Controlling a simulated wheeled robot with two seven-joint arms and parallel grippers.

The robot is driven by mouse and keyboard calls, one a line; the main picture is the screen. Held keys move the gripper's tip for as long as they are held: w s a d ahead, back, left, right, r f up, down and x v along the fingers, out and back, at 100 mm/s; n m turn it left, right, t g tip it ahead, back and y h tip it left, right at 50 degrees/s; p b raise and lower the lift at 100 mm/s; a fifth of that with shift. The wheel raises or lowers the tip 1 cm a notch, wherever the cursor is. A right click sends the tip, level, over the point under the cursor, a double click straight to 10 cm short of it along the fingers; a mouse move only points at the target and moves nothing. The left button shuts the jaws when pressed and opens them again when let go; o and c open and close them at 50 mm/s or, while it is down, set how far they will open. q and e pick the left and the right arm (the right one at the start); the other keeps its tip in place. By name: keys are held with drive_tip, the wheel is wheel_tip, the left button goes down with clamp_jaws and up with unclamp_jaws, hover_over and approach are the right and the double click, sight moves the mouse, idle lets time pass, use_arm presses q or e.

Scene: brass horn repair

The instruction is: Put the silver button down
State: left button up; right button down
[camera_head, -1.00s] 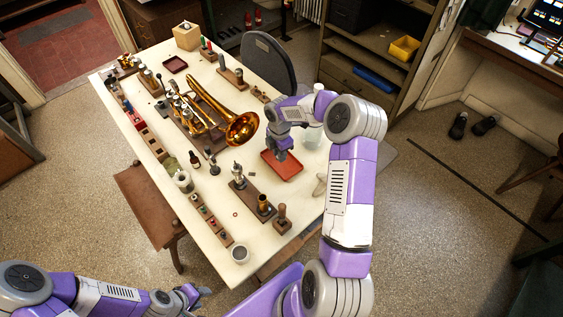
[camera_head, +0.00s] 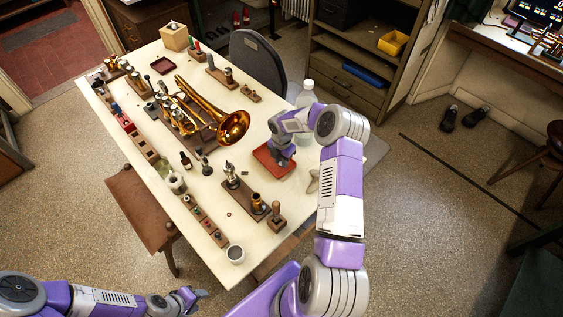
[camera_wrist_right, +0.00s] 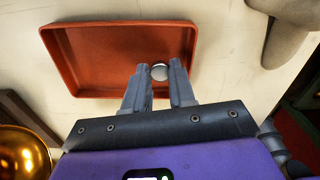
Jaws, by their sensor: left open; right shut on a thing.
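The silver button (camera_wrist_right: 159,72) shows as a small round disc between the fingertips of my right gripper (camera_wrist_right: 159,80) in the right wrist view. My right gripper is shut on it. The fingertips are over the inside of the shallow red-orange tray (camera_wrist_right: 75,72). I cannot tell whether the button touches the tray floor. In the head view, my right gripper (camera_head: 281,159) covers part of the same tray (camera_head: 268,167), and the button is hidden. My left gripper (camera_head: 194,294) is open and empty, low at the left, off the table's near side.
A brass horn (camera_head: 229,126) lies left of the tray on the white table (camera_head: 215,168). A clear bottle (camera_head: 305,95) stands behind my right arm.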

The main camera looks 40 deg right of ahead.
drive_tip(key=shift+f, duration=0.6)
drive_tip(key=shift+f, duration=0.15)
drive_tip(key=c, duration=1.2)
unclamp_jaws()
drive_tip(key=shift+r, duration=0.3)
wheel_tip(320, 180, up, 12)
drive_tip(key=shift+f+p, duration=0.1)
drive_tip(key=shift+p, duration=0.6)
